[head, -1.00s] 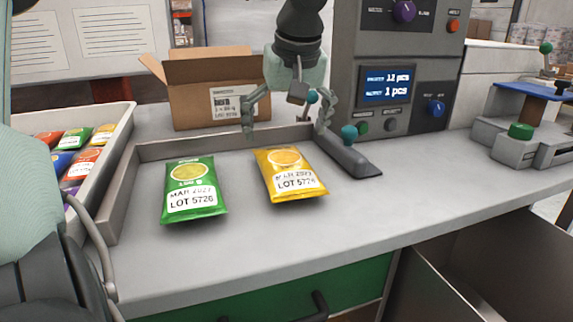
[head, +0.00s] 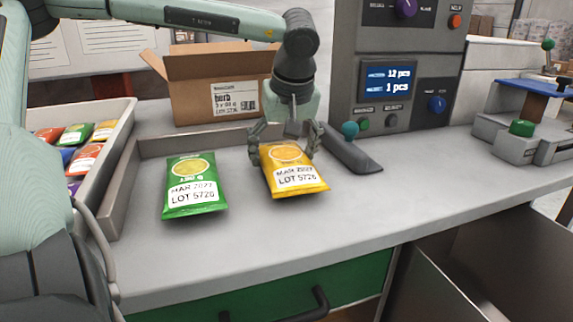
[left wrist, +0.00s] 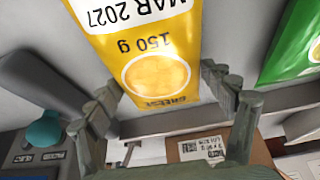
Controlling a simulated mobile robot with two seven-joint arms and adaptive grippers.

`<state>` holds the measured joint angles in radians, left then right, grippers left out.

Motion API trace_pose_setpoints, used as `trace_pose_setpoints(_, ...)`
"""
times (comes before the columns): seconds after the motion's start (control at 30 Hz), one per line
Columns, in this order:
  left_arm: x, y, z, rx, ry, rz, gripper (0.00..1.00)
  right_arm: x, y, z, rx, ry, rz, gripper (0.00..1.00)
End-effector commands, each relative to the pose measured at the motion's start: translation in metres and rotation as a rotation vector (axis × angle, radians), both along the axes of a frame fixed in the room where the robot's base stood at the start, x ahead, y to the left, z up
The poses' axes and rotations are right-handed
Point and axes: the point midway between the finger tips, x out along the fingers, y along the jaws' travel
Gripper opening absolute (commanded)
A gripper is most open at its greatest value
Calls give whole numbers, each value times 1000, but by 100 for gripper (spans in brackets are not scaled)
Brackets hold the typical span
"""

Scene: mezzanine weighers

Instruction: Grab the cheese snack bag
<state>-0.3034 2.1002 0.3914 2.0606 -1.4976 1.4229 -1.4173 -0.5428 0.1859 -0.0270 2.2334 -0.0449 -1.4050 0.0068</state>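The cheese snack bag (head: 294,174) is yellow with a white date and lot label. It is on the grey counter in the head view, to the right of a green bag (head: 193,186). My left gripper (head: 283,150) points down over its far end, with a finger at each side edge. The green bag also shows at the right there (left wrist: 292,45). Whether the yellow bag touches the counter is unclear. My right gripper is not in view.
A low grey rim (head: 215,146) borders the back of the counter, with an open cardboard box (head: 190,100) behind it. A weigher with a screen (head: 388,82) stands right of the gripper. A tray of several bags (head: 112,150) is at left. The front counter is clear.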

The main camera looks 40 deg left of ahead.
Motion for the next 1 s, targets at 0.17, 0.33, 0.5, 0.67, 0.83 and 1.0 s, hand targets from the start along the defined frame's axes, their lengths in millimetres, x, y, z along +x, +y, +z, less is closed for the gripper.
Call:
trace_pose_setpoints(0.17,0,0,0,0,0,0,48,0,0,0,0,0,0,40)
trace_pose_setpoints(0.33,0,0,1,1,-1,0,48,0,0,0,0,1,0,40)
trace_pose_setpoints(0.5,0,0,5,2,-1,1,48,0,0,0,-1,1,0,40)
trace_pose_setpoints(0.67,1,0,23,2,-5,1,48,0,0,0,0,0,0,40)
trace_pose_setpoints(0.83,-12,5,51,-2,-7,1,48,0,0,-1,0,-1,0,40)
trace_pose_setpoints(1.0,-46,19,73,-4,-11,-1,48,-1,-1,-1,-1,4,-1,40)
